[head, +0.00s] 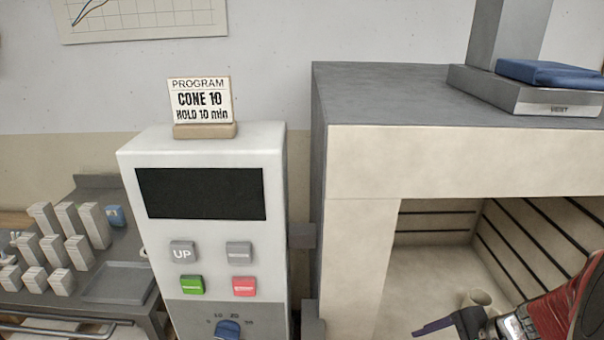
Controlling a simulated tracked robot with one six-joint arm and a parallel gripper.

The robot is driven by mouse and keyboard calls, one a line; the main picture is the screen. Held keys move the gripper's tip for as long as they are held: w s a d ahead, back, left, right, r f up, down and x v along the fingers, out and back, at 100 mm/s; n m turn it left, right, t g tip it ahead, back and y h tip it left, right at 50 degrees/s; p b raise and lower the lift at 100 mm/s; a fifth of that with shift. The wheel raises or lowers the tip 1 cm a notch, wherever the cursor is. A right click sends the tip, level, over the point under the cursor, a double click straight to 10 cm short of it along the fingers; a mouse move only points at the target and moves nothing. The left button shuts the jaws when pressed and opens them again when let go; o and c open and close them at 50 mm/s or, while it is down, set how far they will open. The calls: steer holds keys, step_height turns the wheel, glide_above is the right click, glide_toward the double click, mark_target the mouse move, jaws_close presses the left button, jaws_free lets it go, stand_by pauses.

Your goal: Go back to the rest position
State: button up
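My gripper (462,322) shows at the bottom right, at the end of my red arm. It is in front of the open kiln (358,240), over the view of its chamber floor. A dark purple finger points left; the rest is cut off or turned away, so I cannot tell whether it is open or shut. A small beige cup (478,298) shows just behind the gripper, partly hidden by it.
A white control box (270,215) with a dark screen, buttons and a blue knob (228,331) stands left of the kiln. A program card (200,102) is on top. A cart (120,284) with white blocks is at left.

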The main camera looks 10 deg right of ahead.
steer(key=s+a+r+n+h, duration=0.2)
steer(key=a+r+n, duration=0.6)
steer(key=s+a+r+n+t+h, duration=0.1)
steer(key=a+r+n+h, duration=0.2)
steer(key=a+r+n, duration=0.5)
steer(key=shift+s+a+r+n, duration=0.15)
steer(key=shift+s+r+n, duration=0.15)
steer(key=shift+s, duration=0.05)
steer(key=shift+c, duration=0.2)
stand_by(1.1)
